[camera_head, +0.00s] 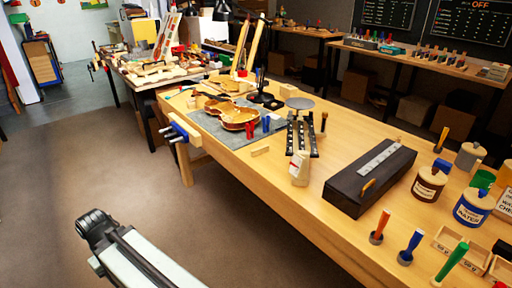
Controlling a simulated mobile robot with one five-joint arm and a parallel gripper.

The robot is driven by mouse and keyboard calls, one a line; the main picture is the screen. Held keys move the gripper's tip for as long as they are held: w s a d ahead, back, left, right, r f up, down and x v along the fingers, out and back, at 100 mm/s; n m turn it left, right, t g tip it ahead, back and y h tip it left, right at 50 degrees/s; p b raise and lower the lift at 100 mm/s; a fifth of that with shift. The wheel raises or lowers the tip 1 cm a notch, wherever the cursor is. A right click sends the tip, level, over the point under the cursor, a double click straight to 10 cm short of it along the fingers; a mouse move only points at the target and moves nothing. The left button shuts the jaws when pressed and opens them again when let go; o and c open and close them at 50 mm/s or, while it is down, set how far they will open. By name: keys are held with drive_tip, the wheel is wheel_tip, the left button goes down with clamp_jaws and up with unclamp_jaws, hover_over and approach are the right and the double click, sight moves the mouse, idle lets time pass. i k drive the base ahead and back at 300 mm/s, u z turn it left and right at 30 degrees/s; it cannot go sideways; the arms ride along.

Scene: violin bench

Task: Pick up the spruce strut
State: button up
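A small pale wooden strip (260,151) lies flat on the wooden bench, to the right of the grey mat's near edge; it looks like the spruce strut, though it is too small to be sure. Nothing touches it. One of my arm links shows at the lower left, over the floor and well away from the bench. The fingers of my gripper cannot be made out in this view.
A violin body (238,117) lies on the grey mat (211,126). A long black case (349,187) and several jars and tools fill the right side. A blue vise (178,131) juts from the bench's left edge. Floor in front is clear.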

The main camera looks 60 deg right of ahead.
sight(258, 151)
drive_tip(key=i, duration=0.8)
drive_tip(key=z, duration=0.2)
drive_tip(key=k, duration=0.85)
drive_tip(key=u, duration=0.2)
drive_tip(key=i, duration=0.9)
drive_tip(key=z, duration=0.05)
